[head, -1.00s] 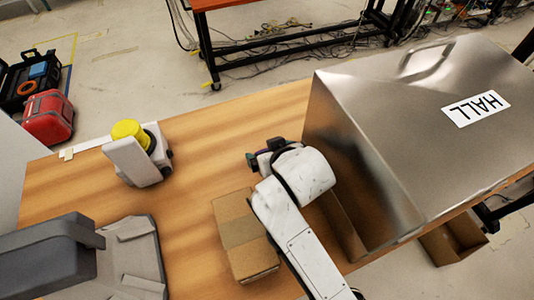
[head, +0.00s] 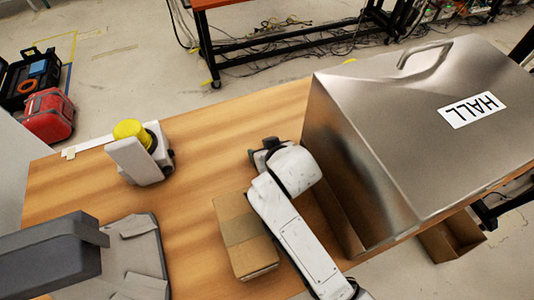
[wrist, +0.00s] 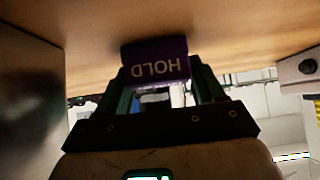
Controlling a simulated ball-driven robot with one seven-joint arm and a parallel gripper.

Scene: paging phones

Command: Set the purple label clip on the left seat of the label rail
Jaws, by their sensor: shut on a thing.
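The purple label clip (wrist: 155,55), lettered HOLD, is between the fingers of my gripper (wrist: 157,82) in the wrist view, and the fingers are shut on it. The lettering is upside down there.
A large metal box (head: 400,110) marked HALL stands right of my gripper. A brown carton (head: 243,235) lies just in front. A grey device (head: 137,160) with a yellow top (head: 130,130) stands at back left. The wooden table (head: 215,140) is clear between.

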